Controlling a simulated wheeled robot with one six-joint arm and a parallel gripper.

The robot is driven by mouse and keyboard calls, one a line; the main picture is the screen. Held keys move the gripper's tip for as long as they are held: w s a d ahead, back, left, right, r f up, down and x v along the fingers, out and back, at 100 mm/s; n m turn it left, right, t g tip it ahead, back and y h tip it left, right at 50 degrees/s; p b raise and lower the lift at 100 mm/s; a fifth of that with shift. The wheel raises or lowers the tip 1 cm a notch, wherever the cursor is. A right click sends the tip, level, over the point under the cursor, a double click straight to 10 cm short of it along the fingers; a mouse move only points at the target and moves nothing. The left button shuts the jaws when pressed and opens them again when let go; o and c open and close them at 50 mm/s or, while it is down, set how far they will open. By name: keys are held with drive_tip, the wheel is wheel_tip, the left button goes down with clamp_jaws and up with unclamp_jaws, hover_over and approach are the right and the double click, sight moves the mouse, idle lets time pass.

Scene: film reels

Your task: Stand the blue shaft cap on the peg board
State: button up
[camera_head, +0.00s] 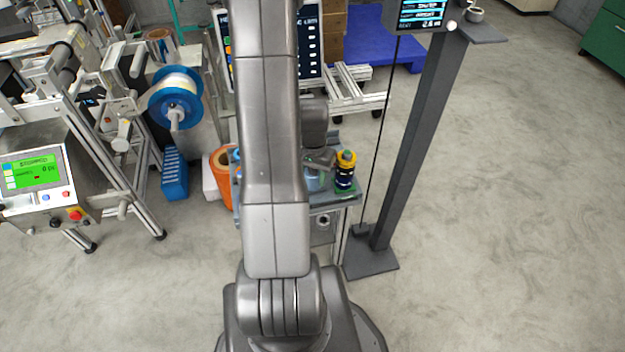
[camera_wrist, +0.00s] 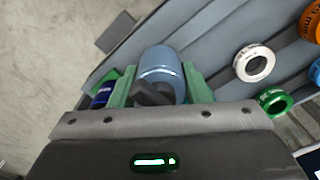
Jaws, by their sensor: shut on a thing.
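My gripper (camera_wrist: 159,70) shows in the wrist view with green fingers on both sides of a light blue rounded piece (camera_wrist: 161,58), which looks like the blue shaft cap. The fingers are shut on it, and dark parts cover its near side. In the head view, my arm hides most of the gripper, and a bit of light blue (camera_head: 314,182) shows below it. The grey-blue cart top (camera_head: 322,199) lies underneath. I cannot make out the peg board for certain.
A stack of yellow, green and dark blue reels (camera_head: 346,170) stands right of the gripper. White (camera_wrist: 254,63) and green (camera_wrist: 274,101) rolls lie at right in the wrist view. A dark post (camera_head: 405,150) stands right of the cart. Open floor lies farther right.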

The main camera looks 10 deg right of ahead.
drive_tip(key=shift+f, duration=0.85)
drive_tip(key=shift+f, duration=0.1)
drive_tip(key=o, duration=1.1)
drive_tip(key=shift+o, duration=0.2)
wheel_tip(320, 180, up, 12)
drive_tip(key=shift+r+p, duration=0.15)
drive_tip(key=shift+p, duration=1.05)
